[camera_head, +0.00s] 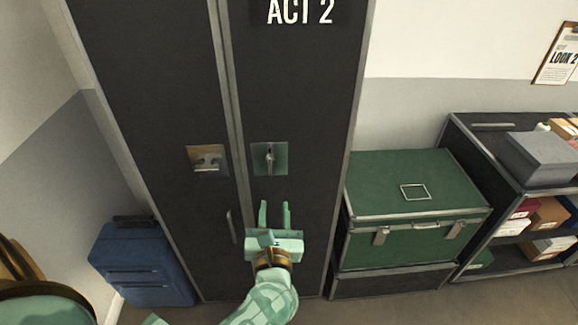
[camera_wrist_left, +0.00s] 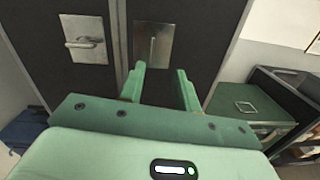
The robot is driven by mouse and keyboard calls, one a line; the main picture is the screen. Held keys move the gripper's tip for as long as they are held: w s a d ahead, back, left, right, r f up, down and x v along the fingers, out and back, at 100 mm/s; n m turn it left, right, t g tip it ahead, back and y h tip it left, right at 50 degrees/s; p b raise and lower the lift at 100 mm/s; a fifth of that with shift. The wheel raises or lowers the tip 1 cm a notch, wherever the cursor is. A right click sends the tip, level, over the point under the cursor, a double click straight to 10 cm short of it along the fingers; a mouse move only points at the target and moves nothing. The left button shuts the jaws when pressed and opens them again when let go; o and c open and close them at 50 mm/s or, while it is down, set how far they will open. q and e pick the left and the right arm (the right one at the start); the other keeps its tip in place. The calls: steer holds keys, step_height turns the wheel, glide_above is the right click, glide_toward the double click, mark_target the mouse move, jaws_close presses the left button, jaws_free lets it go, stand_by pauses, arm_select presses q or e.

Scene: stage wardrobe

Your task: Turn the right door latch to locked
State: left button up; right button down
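The right door latch (camera_head: 269,158) is a small lever standing upright on a square plate on the right door of the dark wardrobe (camera_head: 300,100). It also shows in the left wrist view (camera_wrist_left: 153,45), upright on its shiny plate. The left door latch (camera_head: 207,158) has its lever lying sideways; the left wrist view shows it too (camera_wrist_left: 84,38). My left gripper (camera_head: 274,208) is open and empty, its two fingers pointing up, below the right latch in the head view. In the left wrist view its fingertips (camera_wrist_left: 160,69) are apart, just below the plate. My right gripper is not in view.
A green trunk (camera_head: 415,195) stands to the right of the wardrobe, with a dark shelf unit (camera_head: 470,145) holding boxes beyond it. A blue suitcase (camera_head: 140,265) stands on the left. A door handle (camera_head: 231,226) is left of my gripper.

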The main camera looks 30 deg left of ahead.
arm_select(q)
steer(key=n, duration=0.2)
glide_toward(270, 164)
steer(key=shift+g+y, duration=0.3)
steer(key=shift+g, duration=0.1)
steer(key=x, duration=0.5)
steer(key=p+x, duration=0.1)
steer(key=x, duration=0.3)
steer(key=shift+w+r, duration=0.1)
steer(key=shift+w, duration=0.35)
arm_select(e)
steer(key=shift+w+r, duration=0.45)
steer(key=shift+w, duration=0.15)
arm_select(q)
jaws_close()
